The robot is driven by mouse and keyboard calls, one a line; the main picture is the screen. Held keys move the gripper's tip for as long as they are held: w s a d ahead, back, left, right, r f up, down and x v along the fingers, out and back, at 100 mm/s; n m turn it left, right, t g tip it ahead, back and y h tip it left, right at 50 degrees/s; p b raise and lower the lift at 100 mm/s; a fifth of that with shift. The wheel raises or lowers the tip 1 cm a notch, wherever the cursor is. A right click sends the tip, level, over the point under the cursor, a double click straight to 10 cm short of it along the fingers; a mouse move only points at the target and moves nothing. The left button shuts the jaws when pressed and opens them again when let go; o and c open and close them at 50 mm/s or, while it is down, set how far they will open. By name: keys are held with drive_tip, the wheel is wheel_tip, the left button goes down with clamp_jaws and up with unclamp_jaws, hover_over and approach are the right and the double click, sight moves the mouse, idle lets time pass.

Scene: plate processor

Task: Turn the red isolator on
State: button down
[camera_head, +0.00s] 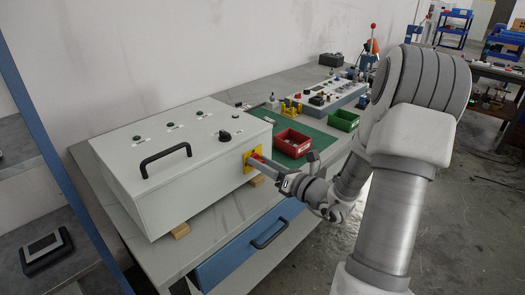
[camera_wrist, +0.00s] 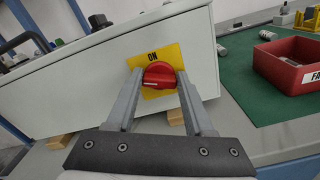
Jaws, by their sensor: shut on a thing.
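The red isolator (camera_wrist: 160,75) is a round red knob on a yellow plate (camera_wrist: 168,52) marked "ON". The plate is on the side face of the light grey control box (camera_head: 195,165). My gripper (camera_wrist: 158,80) reaches the knob from the front, with one finger on each side of it, and is shut on it. The knob's white mark lies roughly level in the wrist view. In the head view my gripper (camera_head: 256,160) hides much of the knob, and only part of the yellow plate (camera_head: 248,165) shows.
The box has a black handle (camera_head: 166,158) and a black knob (camera_head: 224,136) on top. A red bin (camera_head: 292,150) and a green bin (camera_head: 343,121) stand on the green mat to the right. A blue drawer (camera_head: 245,245) is below the tabletop.

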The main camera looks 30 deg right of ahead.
drive_tip(key=m+p, duration=0.2)
drive_tip(key=p, duration=0.1)
drive_tip(key=m+p, duration=0.2)
drive_tip(key=shift+r, duration=0.25)
drive_tip(key=m+p, duration=0.4)
drive_tip(key=p, duration=0.2)
drive_tip(key=shift+d+f, duration=0.1)
drive_tip(key=m+p, duration=0.3)
drive_tip(key=shift+f+m, duration=0.2)
drive_tip(key=shift+m, duration=0.1)
drive_tip(key=shift+f+m+p, duration=0.15)
drive_tip(key=shift+m+p, duration=0.65)
drive_tip(key=shift+p, duration=0.2)
drive_tip(key=shift+f, duration=0.1)
drive_tip(key=shift+c, duration=1.4)
unclamp_jaws()
